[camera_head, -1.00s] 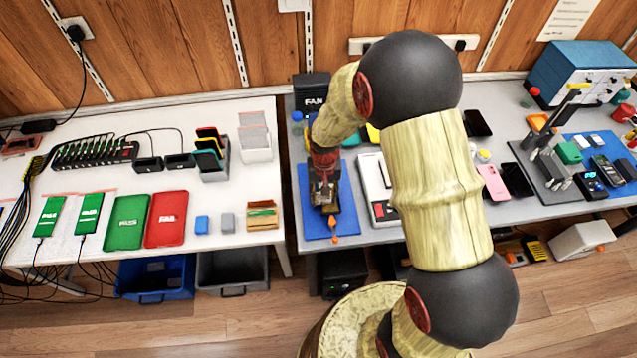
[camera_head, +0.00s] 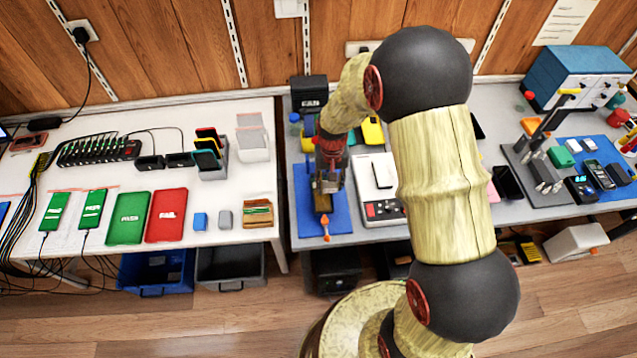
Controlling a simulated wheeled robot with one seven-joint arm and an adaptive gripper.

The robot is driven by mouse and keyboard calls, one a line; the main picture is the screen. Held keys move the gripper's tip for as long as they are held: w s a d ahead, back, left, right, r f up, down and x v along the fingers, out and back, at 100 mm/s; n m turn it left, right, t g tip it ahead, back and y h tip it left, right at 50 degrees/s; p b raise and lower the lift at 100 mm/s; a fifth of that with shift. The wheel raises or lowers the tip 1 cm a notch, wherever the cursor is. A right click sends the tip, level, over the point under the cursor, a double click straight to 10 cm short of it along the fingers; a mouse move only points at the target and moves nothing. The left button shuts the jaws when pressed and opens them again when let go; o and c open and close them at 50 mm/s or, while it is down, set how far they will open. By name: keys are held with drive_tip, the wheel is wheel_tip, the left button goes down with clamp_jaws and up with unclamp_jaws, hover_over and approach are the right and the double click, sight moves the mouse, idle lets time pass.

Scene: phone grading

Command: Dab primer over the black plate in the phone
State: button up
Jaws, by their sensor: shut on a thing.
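My gripper (camera_head: 327,186) is over the blue mat (camera_head: 338,226) on the grey bench, pointing down. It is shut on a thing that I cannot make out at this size. Just below it on the mat is a dark and tan piece (camera_head: 323,203), perhaps the phone in a holder, partly covered by my gripper. I cannot tell whether the held thing touches it. The black plate cannot be made out. A small orange-tipped item (camera_head: 326,228) lies at the piece's near end.
A white device (camera_head: 384,212) with a phone-like slab on top stands right of the mat. A black box (camera_head: 308,92) stands behind. Dark phones (camera_head: 506,182) lie beyond my arm. The white table (camera_head: 100,180) at left holds trays and chargers.

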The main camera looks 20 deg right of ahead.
sight(330, 186)
drive_tip(key=shift+r+p, duration=0.9)
drive_tip(key=shift+r, duration=0.7)
drive_tip(key=shift+f, duration=0.1)
